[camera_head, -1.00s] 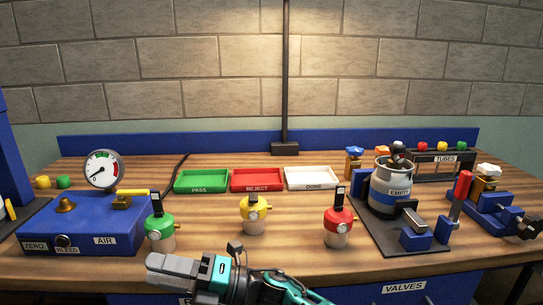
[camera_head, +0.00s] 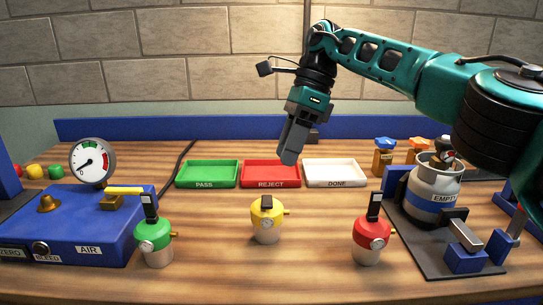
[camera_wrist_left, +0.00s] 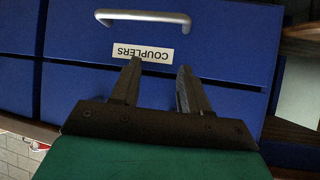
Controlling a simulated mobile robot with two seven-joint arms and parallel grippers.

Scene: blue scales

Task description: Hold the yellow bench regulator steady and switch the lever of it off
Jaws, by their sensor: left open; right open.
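The yellow bench regulator (camera_head: 266,222) stands upright on the wooden bench, in the middle front of the head view. It has a short black lever on top, a gauge on its face and a brass outlet at its right. My left gripper (camera_wrist_left: 158,76) shows only in the left wrist view. It is open and empty before a blue drawer front labelled COUPLERS (camera_wrist_left: 143,51).
A green regulator (camera_head: 155,240) stands to the left and a red one (camera_head: 370,240) to the right. PASS (camera_head: 206,184), REJECT (camera_head: 270,184) and DONE (camera_head: 335,184) trays lie behind. A blue gauge box (camera_head: 75,215) and a grey canister (camera_head: 432,190) flank the bench.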

